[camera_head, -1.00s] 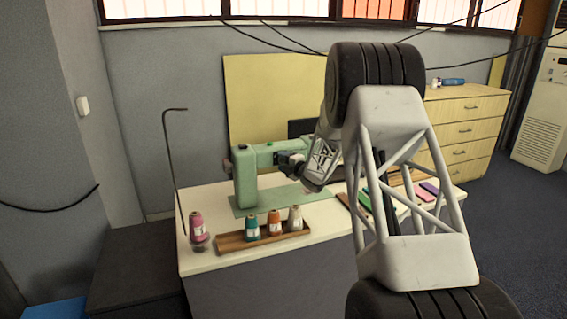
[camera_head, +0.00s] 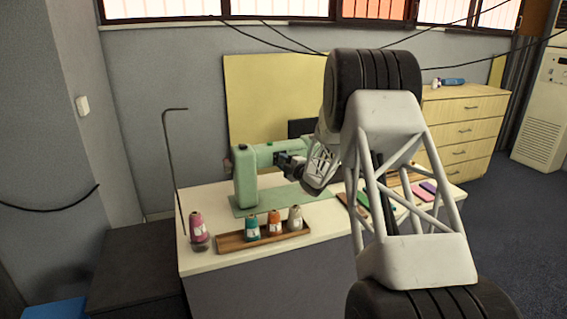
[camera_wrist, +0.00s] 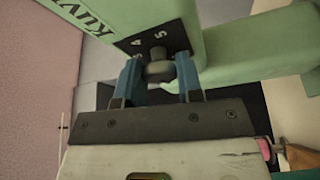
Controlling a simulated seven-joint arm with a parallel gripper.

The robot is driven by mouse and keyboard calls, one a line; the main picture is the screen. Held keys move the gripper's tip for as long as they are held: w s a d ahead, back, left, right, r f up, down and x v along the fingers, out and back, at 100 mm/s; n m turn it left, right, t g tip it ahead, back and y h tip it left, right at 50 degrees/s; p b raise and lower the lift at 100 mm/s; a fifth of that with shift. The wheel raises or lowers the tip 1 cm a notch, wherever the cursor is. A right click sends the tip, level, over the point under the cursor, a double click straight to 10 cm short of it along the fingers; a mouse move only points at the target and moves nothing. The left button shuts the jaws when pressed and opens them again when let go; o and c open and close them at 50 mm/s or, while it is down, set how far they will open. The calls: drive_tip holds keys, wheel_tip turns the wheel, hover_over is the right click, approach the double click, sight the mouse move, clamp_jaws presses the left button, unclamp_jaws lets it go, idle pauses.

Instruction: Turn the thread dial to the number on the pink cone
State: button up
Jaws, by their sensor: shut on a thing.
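The pink cone (camera_head: 197,226) stands on a small holder at the left end of the table, beside a bent metal rod. A white label shows on it, but its number is too small to read. The green sewing machine (camera_head: 246,180) stands behind the cones. In the wrist view its thread dial (camera_wrist: 158,71) is a dark knob on a dark plate (camera_wrist: 160,38) with white numbers; a 4 and a 5 show, others are partly hidden. My gripper (camera_wrist: 160,72) has its two blue fingers closed on the dial from both sides. In the head view my gripper (camera_head: 287,163) is at the machine's front.
A wooden tray (camera_head: 235,243) holds a teal cone (camera_head: 252,228), an orange cone (camera_head: 274,223) and a white cone (camera_head: 295,218) at the table's front. Bare table lies along the front edge.

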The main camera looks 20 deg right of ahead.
drive_tip(key=m+t, duration=0.1)
drive_tip(key=m, duration=0.2)
drive_tip(key=m+t+h, duration=0.1)
drive_tip(key=m, duration=0.2)
drive_tip(key=shift+f, duration=0.1)
drive_tip(key=shift+m+t+h, duration=0.5)
drive_tip(key=shift+m, duration=1)
drive_tip(key=shift+m+t+h, duration=0.5)
drive_tip(key=shift+m, duration=1)
drive_tip(key=o, duration=0.9)
drive_tip(key=shift+s, duration=0.15)
drive_tip(key=shift+v, duration=3.75)
